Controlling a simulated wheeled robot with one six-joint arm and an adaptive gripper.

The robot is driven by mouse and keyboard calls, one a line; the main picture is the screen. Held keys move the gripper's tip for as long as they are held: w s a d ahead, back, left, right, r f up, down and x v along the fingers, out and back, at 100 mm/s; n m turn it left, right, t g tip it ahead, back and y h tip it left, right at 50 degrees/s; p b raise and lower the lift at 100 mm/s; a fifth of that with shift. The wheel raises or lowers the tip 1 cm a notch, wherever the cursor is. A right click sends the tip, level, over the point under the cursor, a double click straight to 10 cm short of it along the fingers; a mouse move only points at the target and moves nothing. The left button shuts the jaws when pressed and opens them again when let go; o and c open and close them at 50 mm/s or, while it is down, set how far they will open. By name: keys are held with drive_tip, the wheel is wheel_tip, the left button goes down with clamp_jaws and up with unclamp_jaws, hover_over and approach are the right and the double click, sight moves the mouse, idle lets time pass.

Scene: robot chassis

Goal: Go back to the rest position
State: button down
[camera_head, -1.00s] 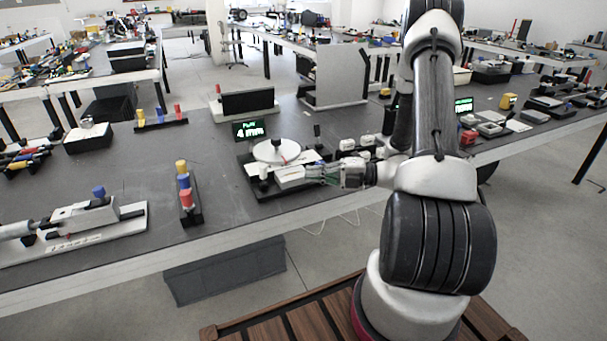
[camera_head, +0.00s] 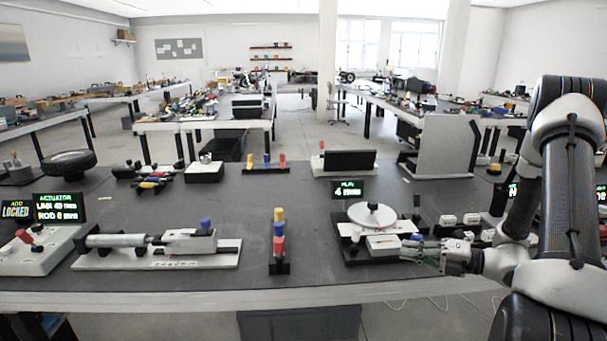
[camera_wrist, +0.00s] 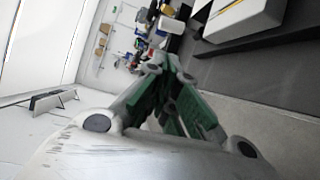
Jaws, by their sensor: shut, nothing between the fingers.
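My gripper (camera_head: 425,252) reaches in from the right at the front right of the dark table (camera_head: 330,258). It is shut and empty, with its tips close to the white block at the front of a device with a round white dial (camera_head: 371,216). I cannot tell whether the tips touch the block. In the wrist view my gripper's green-padded fingers (camera_wrist: 170,85) come together at their tips, and a white box with a yellow stripe (camera_wrist: 240,18) shows beyond them.
A small screen (camera_head: 347,189) reading 4 mm stands behind the dial. A stand with coloured knobs (camera_head: 279,245) and an actuator on a white plate (camera_head: 165,250) lie to the left. White panels (camera_head: 447,147) stand behind. Bare table lies between the stand and the dial device.

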drive_tip(key=s+f+n+g+h, duration=0.1)
drive_tip(key=s+f+n+g, duration=0.1)
drive_tip(key=s+n+g, duration=0.75)
drive_tip(key=s+d+r+n+g+h, duration=0.25)
drive_tip(key=s+r+n+h, duration=0.4)
drive_tip(key=n, duration=0.85)
drive_tip(key=s+r+n+t+h, duration=0.2)
drive_tip(key=r+n+t+h, duration=0.1)
drive_tip(key=r+n, duration=0.5)
drive_tip(key=s+d+r+n+t+h, duration=0.1)
drive_tip(key=s+r+n+t+h, duration=0.2)
drive_tip(key=r+n, duration=0.5)
wheel_tip(320, 180, up, 2)
drive_tip(key=shift+d+r+t+h, duration=0.25)
drive_tip(key=shift+t+h, duration=0.5)
drive_tip(key=shift+t, duration=0.25)
